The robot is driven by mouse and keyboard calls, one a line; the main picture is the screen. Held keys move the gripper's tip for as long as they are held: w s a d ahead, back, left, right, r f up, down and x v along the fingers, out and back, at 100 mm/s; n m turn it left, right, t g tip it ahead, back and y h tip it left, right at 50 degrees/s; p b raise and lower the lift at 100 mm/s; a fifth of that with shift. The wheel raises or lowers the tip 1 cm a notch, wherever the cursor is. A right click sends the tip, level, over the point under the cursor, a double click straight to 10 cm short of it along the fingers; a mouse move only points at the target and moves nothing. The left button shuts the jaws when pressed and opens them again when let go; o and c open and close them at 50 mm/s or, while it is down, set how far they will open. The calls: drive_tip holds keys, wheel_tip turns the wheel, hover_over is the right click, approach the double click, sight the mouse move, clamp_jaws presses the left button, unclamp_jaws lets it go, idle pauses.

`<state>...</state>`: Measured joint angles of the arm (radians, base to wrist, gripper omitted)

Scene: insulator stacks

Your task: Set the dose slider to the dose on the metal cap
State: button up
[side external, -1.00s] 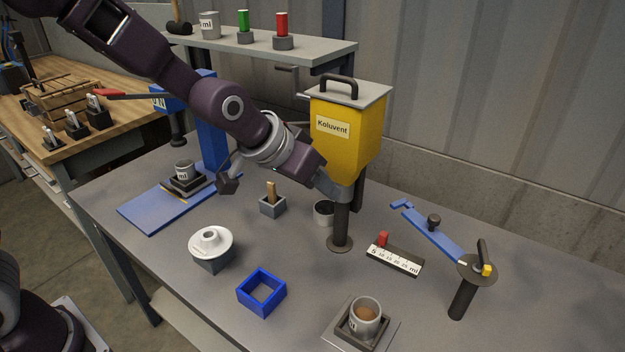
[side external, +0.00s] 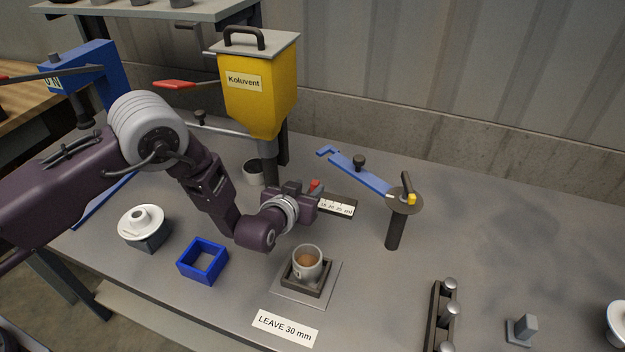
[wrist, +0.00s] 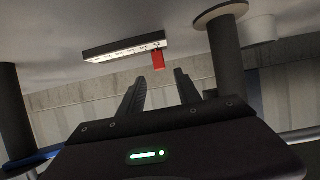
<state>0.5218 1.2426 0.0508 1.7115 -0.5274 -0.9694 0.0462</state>
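The dose slider is a dark block with a white ml scale (side external: 337,207); its red knob (side external: 315,186) stands at the left end, the low-number end in the earlier side view. In the wrist view the scale (wrist: 125,48) appears upside down with the red knob (wrist: 158,60) at its right end. My gripper (wrist: 158,80) is open and empty, its two dark fingers pointing at the knob, which lines up between them but looks beyond the tips. In the side view my gripper (side external: 309,196) is beside the knob and covers the block's left part. No dose on a metal cap is readable now.
The yellow Koluvent hopper (side external: 258,90) on its dark post stands just behind my gripper. A blue lever arm (side external: 355,171) lies behind the slider. A cup of brown material (side external: 307,262) sits in a tray in front. A blue square frame (side external: 203,260) is front left.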

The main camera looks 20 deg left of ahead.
sight(314, 184)
drive_tip(key=shift+w+f, duration=0.15)
drive_tip(key=shift+f, duration=0.35)
drive_tip(key=x, duration=0.6)
drive_tip(key=shift+w+a, duration=0.1)
drive_tip(key=shift+w, duration=0.25)
clamp_jaws()
idle(0.6)
